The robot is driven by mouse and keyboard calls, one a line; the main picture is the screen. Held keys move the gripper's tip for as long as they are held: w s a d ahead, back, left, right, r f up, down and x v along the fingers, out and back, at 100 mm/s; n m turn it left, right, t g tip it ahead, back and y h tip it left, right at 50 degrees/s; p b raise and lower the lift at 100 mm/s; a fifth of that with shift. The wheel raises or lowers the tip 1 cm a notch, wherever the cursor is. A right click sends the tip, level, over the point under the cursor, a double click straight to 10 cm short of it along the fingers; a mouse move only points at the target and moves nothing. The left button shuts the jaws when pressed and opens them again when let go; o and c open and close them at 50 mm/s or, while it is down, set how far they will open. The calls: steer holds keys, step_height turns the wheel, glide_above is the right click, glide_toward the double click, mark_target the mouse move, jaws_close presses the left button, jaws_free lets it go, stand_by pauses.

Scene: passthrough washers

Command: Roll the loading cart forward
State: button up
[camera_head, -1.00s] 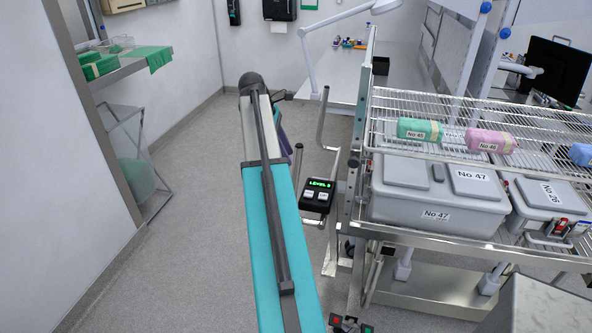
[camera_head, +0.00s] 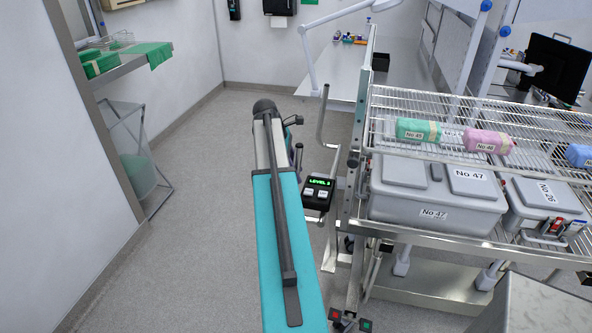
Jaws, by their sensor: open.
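The loading cart is a metal frame with an upper wire shelf (camera_head: 480,110) and a lower deck, standing at the right. A bent metal handle bar (camera_head: 322,125) rises at its left side. A black control box (camera_head: 318,192) with a green "LEVEL 3" display sits beside the handle. My teal arm reaches up the middle, just left of the cart. My gripper is hidden behind the arm, so its jaws and any contact with the handle do not show.
Grey bins marked No 47 (camera_head: 435,195) and No 26 (camera_head: 543,200) sit on the cart under wrapped packs, including a green one (camera_head: 417,130). Grey floor (camera_head: 190,220) between is clear. A workbench (camera_head: 395,75) stands behind.

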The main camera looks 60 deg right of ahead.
steer(key=shift+c, duration=0.3)
jaws_close()
stand_by(1.2)
